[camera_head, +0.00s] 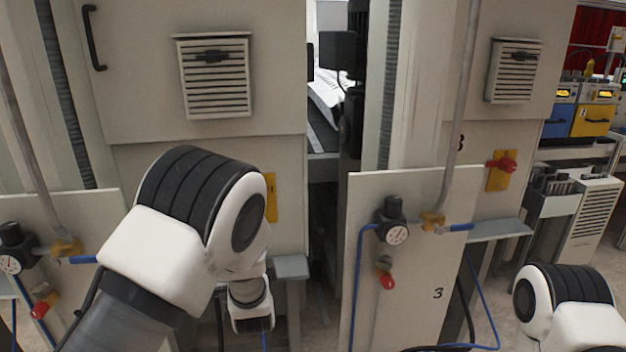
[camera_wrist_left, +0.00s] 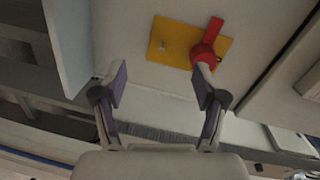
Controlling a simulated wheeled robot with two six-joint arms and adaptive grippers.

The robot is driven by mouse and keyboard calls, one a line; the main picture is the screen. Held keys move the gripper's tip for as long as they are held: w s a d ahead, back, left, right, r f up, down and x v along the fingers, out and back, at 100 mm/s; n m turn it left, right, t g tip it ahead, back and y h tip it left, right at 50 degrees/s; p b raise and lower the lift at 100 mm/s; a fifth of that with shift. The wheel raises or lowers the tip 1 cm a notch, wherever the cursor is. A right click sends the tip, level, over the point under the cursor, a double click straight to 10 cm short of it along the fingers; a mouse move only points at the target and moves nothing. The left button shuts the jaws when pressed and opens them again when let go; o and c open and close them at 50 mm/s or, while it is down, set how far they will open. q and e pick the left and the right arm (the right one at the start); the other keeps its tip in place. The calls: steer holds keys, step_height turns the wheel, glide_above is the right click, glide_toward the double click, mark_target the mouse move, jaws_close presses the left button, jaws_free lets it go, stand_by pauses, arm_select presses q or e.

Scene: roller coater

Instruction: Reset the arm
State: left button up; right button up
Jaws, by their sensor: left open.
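My left arm (camera_head: 185,235) comes in from the lower left in the head view, bent in front of a machine cabinet. The arm hides the left gripper there. In the left wrist view my left gripper (camera_wrist_left: 160,84) is open, with nothing between its fingers. A red rotary switch (camera_wrist_left: 207,50) on a yellow plate (camera_wrist_left: 170,43) lies just beyond the right finger, whose tip overlaps it in the picture; I cannot tell if they touch. In the head view the yellow plate (camera_head: 271,198) is partly hidden by my arm. My right arm (camera_head: 567,300) shows at the lower right; its gripper is out of view.
A second cabinet stands right, with its own red switch (camera_head: 503,164). A panel with a pressure gauge (camera_head: 397,235) and blue hose stands before it. Another gauge (camera_head: 10,264) is at left. A narrow gap (camera_head: 323,205) separates the cabinets. Shelves with bins (camera_head: 592,120) stand far right.

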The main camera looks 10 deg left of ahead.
arm_select(q)
steer(key=s+a+f+n+g+h, duration=0.1)
steer(key=s+a+f+g, duration=0.1)
steer(key=s+f, duration=0.55)
steer(key=s+a+f+g+b, duration=0.1)
steer(key=s+a+f+g, duration=0.2)
steer(key=f, duration=0.7)
steer(key=s+a+f+n+g+h, duration=0.1)
steer(key=s+f+g, duration=0.1)
steer(key=s+f, duration=0.6)
steer(key=s+d+f+n+g+h, duration=0.1)
steer(key=s+f+n+g, duration=0.1)
steer(key=s, duration=0.6)
steer(key=s+d+f+n+g+h, duration=0.1)
steer(key=s+f+n+g, duration=0.2)
steer(key=s, duration=0.5)
steer(key=s+d+f+n+g+h, duration=0.1)
steer(key=s+n+g, duration=0.3)
steer(key=s, duration=0.4)
steer(key=shift+s+f+n, duration=0.4)
steer(key=shift+f+n, duration=0.35)
steer(key=shift+n, duration=0.05)
